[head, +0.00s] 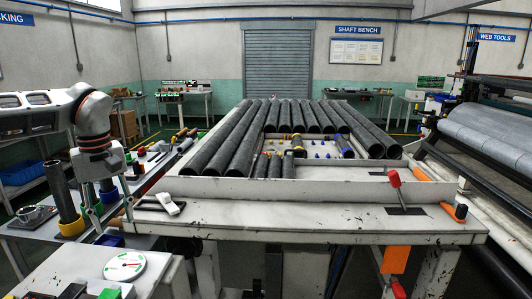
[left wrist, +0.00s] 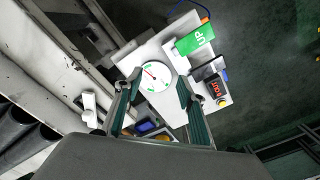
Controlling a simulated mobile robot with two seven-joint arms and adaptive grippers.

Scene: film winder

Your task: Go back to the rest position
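My left arm comes in from the left of the head view. Its gripper (head: 112,228) points down at the left end of the grey bench. In the left wrist view the two fingers of my left gripper (left wrist: 160,76) are apart, with nothing held between them. A round white dial (left wrist: 152,78) with a red needle shows beyond the fingertips, apart from them as far as I can tell. The dial (head: 125,265) also shows at the lower left of the head view. My right gripper is in neither view.
Long black tubes (head: 230,145) lie on the bench (head: 320,190). A black tube in a yellow base (head: 70,228) stands left of my gripper. A green UP panel (left wrist: 195,40) and a red display (left wrist: 215,88) are by the dial. A red-handled lever (head: 394,178) stands at right.

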